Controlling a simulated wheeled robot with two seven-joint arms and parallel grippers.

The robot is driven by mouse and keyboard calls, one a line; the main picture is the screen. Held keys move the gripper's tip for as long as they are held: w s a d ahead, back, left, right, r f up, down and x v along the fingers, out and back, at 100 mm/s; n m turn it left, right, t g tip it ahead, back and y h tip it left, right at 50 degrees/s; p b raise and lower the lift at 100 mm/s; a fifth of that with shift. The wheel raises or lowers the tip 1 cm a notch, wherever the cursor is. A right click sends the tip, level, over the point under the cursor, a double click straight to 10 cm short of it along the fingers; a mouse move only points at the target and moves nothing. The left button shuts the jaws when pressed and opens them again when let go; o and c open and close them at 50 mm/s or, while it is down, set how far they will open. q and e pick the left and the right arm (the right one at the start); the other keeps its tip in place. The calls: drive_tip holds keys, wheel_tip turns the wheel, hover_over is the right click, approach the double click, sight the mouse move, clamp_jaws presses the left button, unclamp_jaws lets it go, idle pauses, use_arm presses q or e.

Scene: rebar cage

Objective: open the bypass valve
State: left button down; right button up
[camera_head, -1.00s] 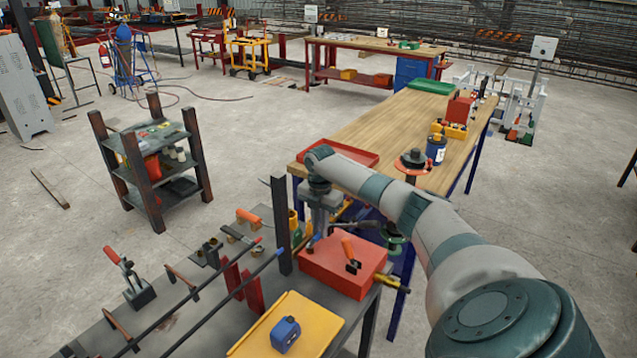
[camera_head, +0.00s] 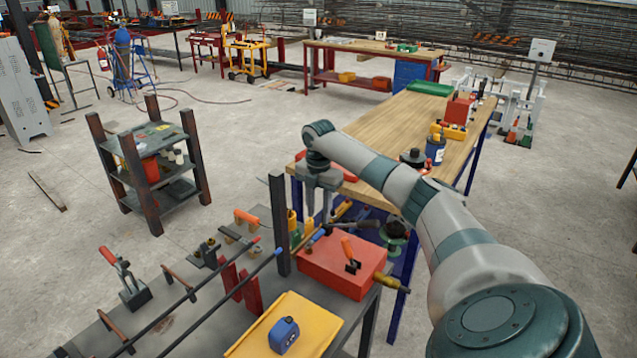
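My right gripper (camera_head: 319,205) hangs fingers-down above the back edge of the near workbench, behind the red box. Its two fingers look apart, with nothing seen between them. No part is clearly marked as the bypass valve. A small black fitting with an orange lever (camera_head: 349,256) sits on the red box (camera_head: 330,272), below and in front of the gripper. A yellow and brass piece (camera_head: 391,283) sticks out at the box's right side. Pieces behind the box are partly hidden by it and the dark post. My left gripper is out of view.
A dark upright post (camera_head: 279,225) stands just left of the gripper. Long bars (camera_head: 205,298), clamps and a yellow tray (camera_head: 287,330) with a blue tape measure (camera_head: 284,335) cover the near bench (camera_head: 180,320). A wooden-topped table (camera_head: 400,125) stands behind the arm.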

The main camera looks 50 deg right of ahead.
wheel_tip(320, 180, up, 11)
drive_tip(key=b, duration=0.2)
drive_tip(key=shift+f, duration=0.15)
idle(0.7)
